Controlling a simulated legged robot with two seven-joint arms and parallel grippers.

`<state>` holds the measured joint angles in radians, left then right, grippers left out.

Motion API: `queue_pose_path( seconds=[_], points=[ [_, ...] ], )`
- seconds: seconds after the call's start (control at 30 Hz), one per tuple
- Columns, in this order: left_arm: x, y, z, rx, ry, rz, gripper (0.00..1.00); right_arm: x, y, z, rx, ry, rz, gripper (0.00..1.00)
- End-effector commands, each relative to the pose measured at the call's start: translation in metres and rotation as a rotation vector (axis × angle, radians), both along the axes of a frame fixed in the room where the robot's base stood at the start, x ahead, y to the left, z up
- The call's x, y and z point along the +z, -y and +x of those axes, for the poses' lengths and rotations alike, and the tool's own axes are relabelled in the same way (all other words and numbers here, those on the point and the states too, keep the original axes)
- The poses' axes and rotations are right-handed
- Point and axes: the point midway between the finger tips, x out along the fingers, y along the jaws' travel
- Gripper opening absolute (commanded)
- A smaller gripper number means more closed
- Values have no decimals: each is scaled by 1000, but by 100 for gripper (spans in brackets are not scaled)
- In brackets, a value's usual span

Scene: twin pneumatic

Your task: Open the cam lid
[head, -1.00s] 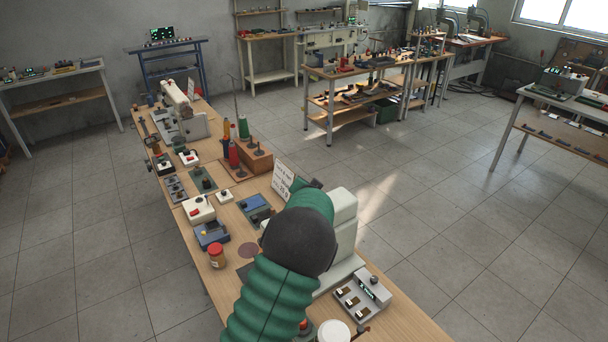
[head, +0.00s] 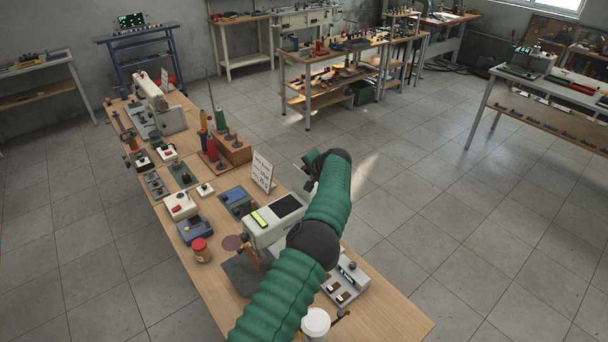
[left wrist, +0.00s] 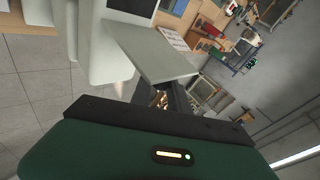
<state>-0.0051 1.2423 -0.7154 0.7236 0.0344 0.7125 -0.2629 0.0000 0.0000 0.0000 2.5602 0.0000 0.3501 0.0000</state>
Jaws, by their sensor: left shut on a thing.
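The pale sewing machine (head: 262,232) stands on the near part of the wooden bench, with a dark rectangular patch (head: 288,206) on its top. My left arm reaches over the machine, and my left gripper (head: 312,164) is at its far right side, mostly hidden by the arm. In the left wrist view the cam lid (left wrist: 150,52) is a flat grey-green plate tilted out from the pale machine body (left wrist: 100,50). The dark gripper (left wrist: 165,98) is shut on the lid's edge; the exact contact is partly hidden. My right gripper is not in view.
A small sign (head: 262,171) stands just behind the machine. A control box (head: 347,283) and a white round-topped item (head: 316,322) are near my arm. A red-capped jar (head: 201,249) and thread spools (head: 220,121) stand on the bench. The floor at right is clear.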

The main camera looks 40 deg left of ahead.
Motion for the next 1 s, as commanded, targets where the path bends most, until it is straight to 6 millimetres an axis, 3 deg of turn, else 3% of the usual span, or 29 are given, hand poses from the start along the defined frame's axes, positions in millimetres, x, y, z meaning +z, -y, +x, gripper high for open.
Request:
queue_pose_path(
  seconds=[0.1,0.87,0.9,1.0],
  points=[
    [-11,4,4,1,-4,-11,0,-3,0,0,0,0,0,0],
    [-19,6,7,6,-12,-18,0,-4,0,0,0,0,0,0],
    [-20,6,7,6,-12,-18,25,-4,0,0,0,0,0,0],
    [-18,5,7,6,-11,-16,38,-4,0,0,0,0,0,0]
  ],
)
